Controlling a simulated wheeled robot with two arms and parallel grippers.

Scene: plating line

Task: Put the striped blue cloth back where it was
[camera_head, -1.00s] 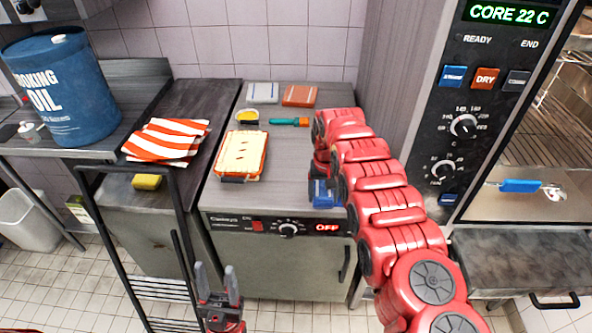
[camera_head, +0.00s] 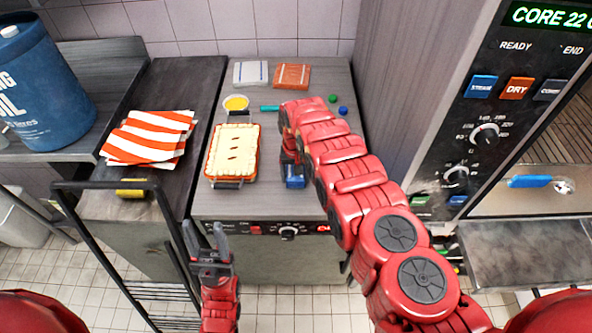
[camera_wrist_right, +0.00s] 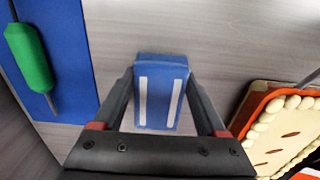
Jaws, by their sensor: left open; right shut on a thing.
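The striped blue cloth (camera_wrist_right: 160,92), folded, blue with two white stripes, is between the fingers of my right gripper (camera_wrist_right: 158,100), which is shut on it. In the head view the cloth (camera_head: 293,178) shows as a small blue patch over the grey counter, right of the pie dish; my right arm hides the rest. I cannot tell whether it touches the counter. My left gripper (camera_head: 207,240) is open and empty, low in front of the counter.
A pie in an orange dish (camera_head: 209,169) is close left of the cloth. A white cloth with blue stripes (camera_head: 250,73) and an orange cloth (camera_head: 292,76) lie at the back. An orange-striped cloth (camera_head: 150,137) is left. The wrist view shows a green-handled tool (camera_wrist_right: 30,57) on a blue surface (camera_wrist_right: 68,45).

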